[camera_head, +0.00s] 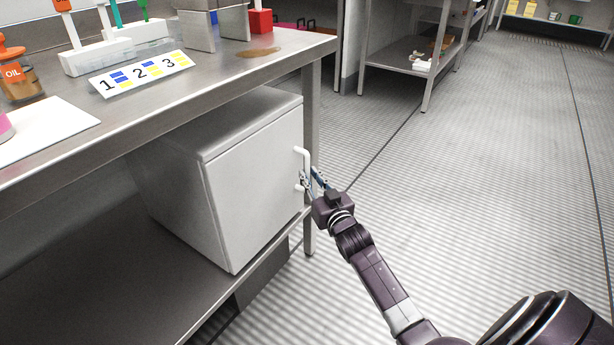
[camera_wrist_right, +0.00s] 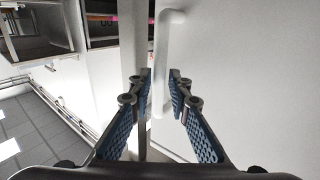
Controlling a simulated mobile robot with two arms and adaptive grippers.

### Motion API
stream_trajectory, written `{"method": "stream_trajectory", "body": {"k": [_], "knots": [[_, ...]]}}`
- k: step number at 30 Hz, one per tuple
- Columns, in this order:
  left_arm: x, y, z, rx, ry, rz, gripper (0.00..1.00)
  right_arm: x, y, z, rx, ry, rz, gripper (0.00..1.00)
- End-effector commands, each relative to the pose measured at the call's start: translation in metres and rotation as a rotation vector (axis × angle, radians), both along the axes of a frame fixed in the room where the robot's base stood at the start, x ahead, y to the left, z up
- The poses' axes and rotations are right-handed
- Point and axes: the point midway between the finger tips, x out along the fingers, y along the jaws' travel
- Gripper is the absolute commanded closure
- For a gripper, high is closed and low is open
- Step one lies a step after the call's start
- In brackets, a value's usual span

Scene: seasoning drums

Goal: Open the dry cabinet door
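The dry cabinet is a white box (camera_head: 184,192) on the lower shelf under the steel table. Its white door (camera_head: 252,185) looks shut, flush with the body. A white bar handle (camera_head: 307,160) stands at the door's right edge. It also shows in the right wrist view (camera_wrist_right: 165,50). My right gripper (camera_head: 306,180) is at the handle's lower part. My left gripper is not in view.
The steel table (camera_head: 225,75) overhangs the cabinet; its front leg (camera_head: 311,110) stands just behind the handle. On top are a numbered card (camera_head: 141,74), an oil bottle (camera_head: 17,75) and white holders. The striped floor (camera_head: 480,180) to the right is clear.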

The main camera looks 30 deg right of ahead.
Motion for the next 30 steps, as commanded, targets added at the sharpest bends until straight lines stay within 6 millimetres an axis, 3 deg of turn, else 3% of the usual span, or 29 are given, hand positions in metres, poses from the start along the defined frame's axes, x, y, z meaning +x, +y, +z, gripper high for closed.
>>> {"method": "stream_trajectory", "body": {"k": [6,16,21,30], "knots": [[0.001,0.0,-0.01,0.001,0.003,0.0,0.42,0.019,-0.004,-0.001,-0.001,0.001,0.0,0.83],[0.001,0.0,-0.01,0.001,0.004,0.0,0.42,0.023,-0.005,0.0,0.0,0.001,0.0,0.83],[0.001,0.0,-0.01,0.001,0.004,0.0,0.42,0.022,-0.004,0.0,0.0,0.001,0.0,0.99],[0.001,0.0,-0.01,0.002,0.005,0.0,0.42,0.022,-0.004,0.0,0.0,0.001,0.0,1.0]]}}
